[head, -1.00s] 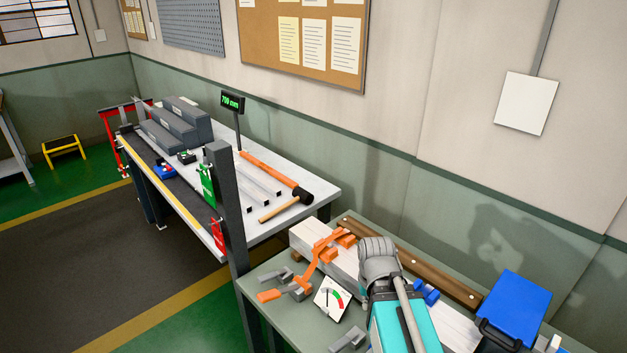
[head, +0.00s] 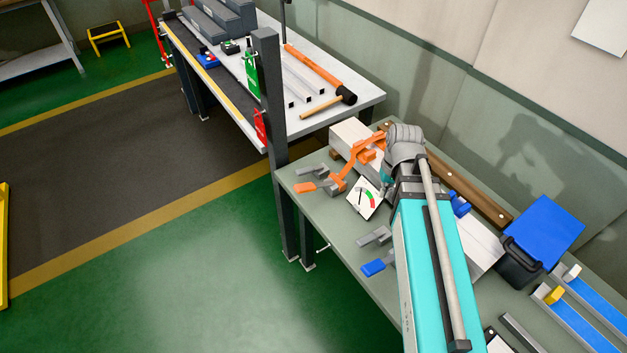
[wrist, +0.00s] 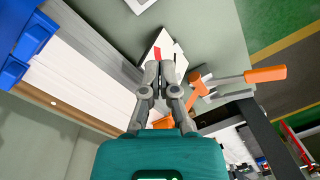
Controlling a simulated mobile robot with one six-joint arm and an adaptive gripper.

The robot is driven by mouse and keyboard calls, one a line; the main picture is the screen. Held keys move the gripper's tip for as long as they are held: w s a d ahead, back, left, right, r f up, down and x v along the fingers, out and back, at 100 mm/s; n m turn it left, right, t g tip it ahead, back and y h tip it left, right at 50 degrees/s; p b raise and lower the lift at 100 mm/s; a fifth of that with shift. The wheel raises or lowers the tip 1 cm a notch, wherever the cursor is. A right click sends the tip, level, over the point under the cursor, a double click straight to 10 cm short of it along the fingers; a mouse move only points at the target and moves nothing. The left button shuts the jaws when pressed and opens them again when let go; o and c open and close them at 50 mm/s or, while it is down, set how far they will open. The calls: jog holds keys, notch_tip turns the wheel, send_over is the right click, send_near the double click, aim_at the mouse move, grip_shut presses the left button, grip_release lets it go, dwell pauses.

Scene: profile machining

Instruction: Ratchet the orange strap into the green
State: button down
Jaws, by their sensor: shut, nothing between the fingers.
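The orange strap (head: 352,168) runs over the end of the pale beams (head: 350,135) in the head view. Its ratchet has an orange handle (head: 306,187) lying over the table, also seen in the wrist view (wrist: 265,74). The white gauge card (head: 364,199) with a coloured arc, green included, stands beside the strap; I cannot read its needle surely. My gripper (wrist: 166,66) is shut and empty in the wrist view, its tips overlapping the gauge card (wrist: 160,45), left of the handle. Whether they touch is unclear. The arm hides the gripper tips in the head view.
A grey ratchet with a blue handle (head: 373,268) lies nearer on the green-grey table (head: 345,235). A blue-lidded bin (head: 541,228) stands right of my arm. A dark upright post (head: 268,100) rises by the left edge. A second bench (head: 345,75) stands behind.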

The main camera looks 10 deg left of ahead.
jog(key=w+a+r+n+g+y+p, duration=0.1)
jog(key=w+a+r+n, duration=0.1)
jog(key=w+a, duration=0.4)
jog(key=w+a+r+n+g+y+p, duration=0.1)
jog(key=w+a+r+n+p, duration=0.1)
jog(key=a, duration=1)
jog(key=w+r+n, duration=0.1)
jog(key=w+n, duration=0.1)
jog(key=w, duration=0.1)
jog(key=shift+w+a+n+g+y, duration=0.3)
jog(key=shift+w+y, duration=0.05)
jog(key=shift+y, duration=0.05)
jog(key=shift+f, duration=0.1)
jog(key=b, duration=1.3)
send_near(304, 186)
jog(key=x, duration=0.7)
jog(key=shift+a+f, duration=0.2)
jog(key=shift+f, duration=0.15)
jog(key=shift+s, duration=0.1)
